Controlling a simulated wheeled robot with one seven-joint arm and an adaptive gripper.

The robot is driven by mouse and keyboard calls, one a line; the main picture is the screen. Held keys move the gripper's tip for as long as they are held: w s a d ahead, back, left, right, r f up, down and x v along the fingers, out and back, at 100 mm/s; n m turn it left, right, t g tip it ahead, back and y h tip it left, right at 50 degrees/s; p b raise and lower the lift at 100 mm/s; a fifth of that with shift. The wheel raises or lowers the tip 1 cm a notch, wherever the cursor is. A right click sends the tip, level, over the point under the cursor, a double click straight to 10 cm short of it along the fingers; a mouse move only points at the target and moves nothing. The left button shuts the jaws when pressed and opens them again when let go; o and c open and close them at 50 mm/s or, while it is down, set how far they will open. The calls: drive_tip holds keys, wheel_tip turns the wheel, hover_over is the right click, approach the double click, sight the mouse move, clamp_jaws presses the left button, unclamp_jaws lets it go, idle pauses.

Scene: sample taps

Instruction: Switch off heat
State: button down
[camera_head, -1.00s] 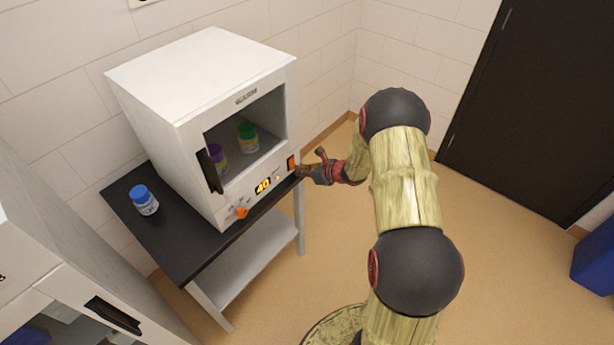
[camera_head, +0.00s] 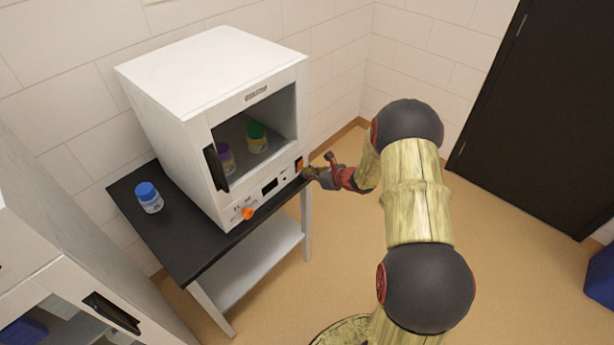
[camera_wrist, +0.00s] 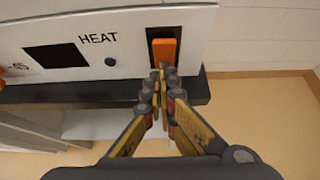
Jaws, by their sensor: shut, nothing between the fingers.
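The white oven (camera_head: 215,110) stands on a black-topped table. Its front panel carries an orange rocker switch (camera_wrist: 164,50) in a dark frame at the right end, close to the word HEAT. The switch also shows in the head view (camera_head: 299,165). The display (camera_head: 269,187) is dark; it is dark in the wrist view (camera_wrist: 55,57) too. My gripper (camera_wrist: 162,72) is shut and empty, its fingertips at the lower edge of the switch; whether they touch it I cannot tell. In the head view my gripper (camera_head: 306,173) is at the panel's right end.
An orange knob (camera_head: 248,213) is at the panel's left. A purple-capped jar (camera_head: 226,158) and a green-capped jar (camera_head: 256,138) are inside the oven. A blue-capped jar (camera_head: 149,198) stands on the black tabletop (camera_head: 180,240). Open floor lies to the right.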

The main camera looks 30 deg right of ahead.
drive_tip(key=shift+w+r, duration=0.1)
drive_tip(key=shift+r, duration=0.2)
drive_tip(key=shift+r+p, duration=0.45)
drive_tip(key=shift+r, duration=0.3)
drive_tip(key=shift+d+f, duration=0.1)
